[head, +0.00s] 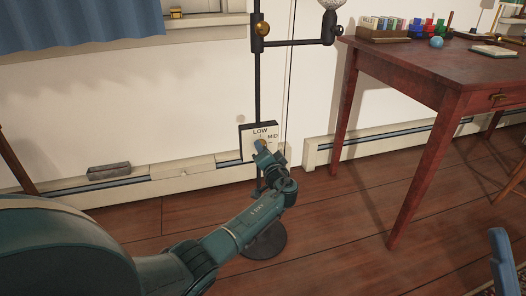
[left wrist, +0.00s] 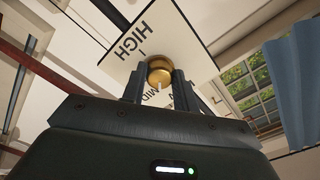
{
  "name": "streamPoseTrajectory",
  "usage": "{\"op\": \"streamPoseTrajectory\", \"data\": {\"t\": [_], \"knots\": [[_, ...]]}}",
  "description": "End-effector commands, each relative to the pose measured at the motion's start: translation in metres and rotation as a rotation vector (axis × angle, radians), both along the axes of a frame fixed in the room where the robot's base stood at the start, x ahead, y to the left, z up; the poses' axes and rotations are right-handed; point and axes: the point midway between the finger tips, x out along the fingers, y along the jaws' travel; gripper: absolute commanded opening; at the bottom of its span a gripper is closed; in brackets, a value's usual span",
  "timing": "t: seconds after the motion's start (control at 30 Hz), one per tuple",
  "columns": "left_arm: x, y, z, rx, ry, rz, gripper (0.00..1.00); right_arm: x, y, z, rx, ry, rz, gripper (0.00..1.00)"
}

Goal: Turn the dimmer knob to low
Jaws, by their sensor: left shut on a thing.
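The dimmer plate (head: 247,147) is a white panel with a dark edge, mounted on a dark floor-lamp pole. In the head view LOW is readable near its top and MID at its right. The brass dimmer knob (left wrist: 158,72) sits on the plate in the left wrist view, where HIGH and MID are readable and the rest is hidden behind the fingers. My left gripper (head: 263,148) is shut on the knob, with one finger on each side of it (left wrist: 159,84). I cannot tell exactly which label the knob points to. My right gripper is not in view.
The lamp pole (head: 257,80) rises from a round dark base (head: 266,243). A red wooden desk (head: 440,70) stands at the right. A grey block (head: 109,171) lies on the baseboard heater (head: 150,181) along the wall. A blue chair part (head: 502,262) shows at lower right.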

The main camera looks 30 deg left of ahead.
Motion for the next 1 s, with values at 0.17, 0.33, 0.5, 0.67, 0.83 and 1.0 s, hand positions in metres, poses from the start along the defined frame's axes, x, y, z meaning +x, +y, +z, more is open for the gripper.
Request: {"op": "streamPoseTrajectory", "data": {"t": [0.17,0.33,0.5,0.67,0.83,1.0], "knots": [[0.0,-0.002,-0.0019,-0.109,-0.124,-0.002,0.07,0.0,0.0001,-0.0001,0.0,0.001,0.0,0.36],[0.0002,-0.0022,-0.0019,-0.211,-0.243,-0.002,0.07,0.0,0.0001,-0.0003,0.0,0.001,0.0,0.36],[0.0005,-0.0024,-0.0022,-0.303,-0.351,-0.002,0.07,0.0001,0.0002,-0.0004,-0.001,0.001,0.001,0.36],[0.0007,-0.0027,-0.0023,-0.372,-0.432,-0.002,0.07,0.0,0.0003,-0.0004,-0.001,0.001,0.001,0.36],[0.0008,-0.0029,-0.0023,-0.424,-0.492,-0.002,0.07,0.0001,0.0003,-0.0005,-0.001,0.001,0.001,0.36],[0.0009,-0.003,-0.0023,-0.454,-0.526,-0.001,0.07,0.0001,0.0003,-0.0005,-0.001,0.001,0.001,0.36]]}}
